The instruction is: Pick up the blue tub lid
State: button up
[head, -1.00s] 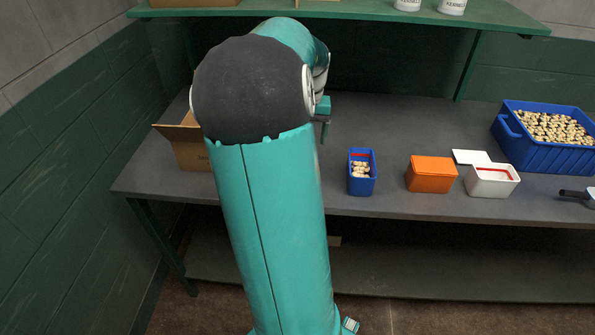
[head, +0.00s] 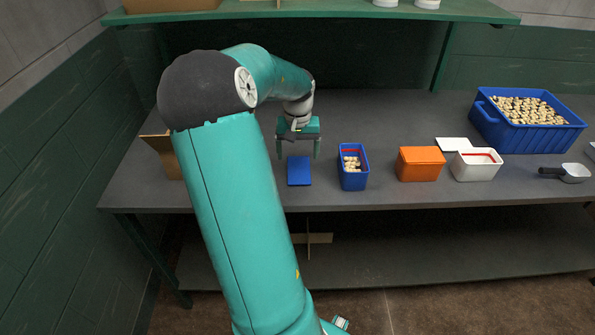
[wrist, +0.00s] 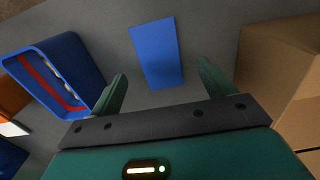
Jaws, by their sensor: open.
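The blue tub lid (head: 299,171) is a flat blue rectangle lying on the grey bench, left of the small blue tub (head: 352,167). The tub stands open with pale pieces inside and a red line along its inner wall. My gripper (head: 298,157) is open and empty above the bench, behind the lid in the head view. In the wrist view the lid (wrist: 156,52) lies beyond the fingertips, roughly between the two fingers (wrist: 160,82), apart from them. The blue tub (wrist: 58,75) is to the left there.
An orange tub (head: 420,164), a white tub (head: 475,166) with a white lid (head: 453,144) behind it, a scoop (head: 572,173) and a large blue crate (head: 526,138) of pale pieces stand to the right. A cardboard box (wrist: 285,75) is close beside the gripper.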

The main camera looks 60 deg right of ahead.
aim_at(299, 171)
jog(key=f, duration=0.7)
jog(key=shift+s+d, duration=0.1)
jog(key=shift+d, duration=0.1)
jog(key=shift+c, duration=0.2)
jog(key=c, duration=0.9)
jog(key=shift+o, duration=0.2)
jog(key=shift+r, duration=0.1)
